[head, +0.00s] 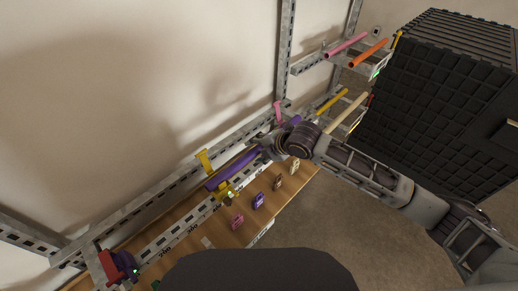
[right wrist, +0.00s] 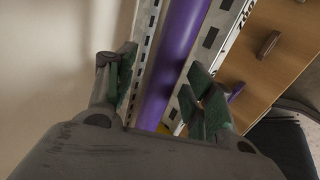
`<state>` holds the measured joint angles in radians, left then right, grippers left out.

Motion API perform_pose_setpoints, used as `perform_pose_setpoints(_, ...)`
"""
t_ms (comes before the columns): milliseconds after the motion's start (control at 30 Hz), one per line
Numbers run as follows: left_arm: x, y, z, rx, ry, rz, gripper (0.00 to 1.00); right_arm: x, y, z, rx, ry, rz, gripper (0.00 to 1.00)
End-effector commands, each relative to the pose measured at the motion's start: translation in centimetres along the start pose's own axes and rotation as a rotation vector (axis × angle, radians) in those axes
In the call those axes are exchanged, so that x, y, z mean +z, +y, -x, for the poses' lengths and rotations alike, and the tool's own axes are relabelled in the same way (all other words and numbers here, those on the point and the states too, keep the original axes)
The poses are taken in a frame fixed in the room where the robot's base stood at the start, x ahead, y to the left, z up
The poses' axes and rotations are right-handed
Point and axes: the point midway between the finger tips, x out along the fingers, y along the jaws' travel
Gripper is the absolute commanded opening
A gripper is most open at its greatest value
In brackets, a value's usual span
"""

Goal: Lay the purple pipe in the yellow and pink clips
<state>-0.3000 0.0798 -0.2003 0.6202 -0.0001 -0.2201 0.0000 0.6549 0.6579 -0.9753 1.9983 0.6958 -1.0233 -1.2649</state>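The purple pipe (head: 232,170) lies slantwise along the metal rails. Its left end is between the two parts of the yellow clip (head: 204,160), and its other end is near the pink clip (head: 278,112). I cannot tell whether it is seated in either clip. My right gripper (head: 268,149) is at the pipe's middle and hides part of it and of the pink clip. In the right wrist view the green-padded fingers (right wrist: 162,88) are apart, on either side of the pipe (right wrist: 172,62), with gaps showing. My left gripper is not in view.
A wooden panel (head: 190,229) bears several small coloured handles, including a pink one (head: 237,221). A red clamp (head: 109,267) is on the rail at lower left. Pink (head: 346,45) and orange (head: 368,53) pipes lie on a rack beside a large black crate (head: 440,85).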

Motion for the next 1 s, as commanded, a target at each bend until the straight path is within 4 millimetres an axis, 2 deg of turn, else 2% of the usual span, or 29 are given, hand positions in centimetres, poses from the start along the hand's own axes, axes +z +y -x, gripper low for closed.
perform_pose_setpoints(267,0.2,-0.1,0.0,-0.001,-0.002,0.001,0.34,0.0,-0.1,0.0,-0.003,0.0,-0.001,0.53)
perform_pose_setpoints(467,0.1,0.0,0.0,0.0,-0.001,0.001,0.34,0.0,-0.1,0.9,-0.002,0.0,-0.001,0.53)
perform_pose_setpoints(1000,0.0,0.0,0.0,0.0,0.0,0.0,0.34,0.1,-0.1,6.8,-0.001,-0.002,0.0,0.53)
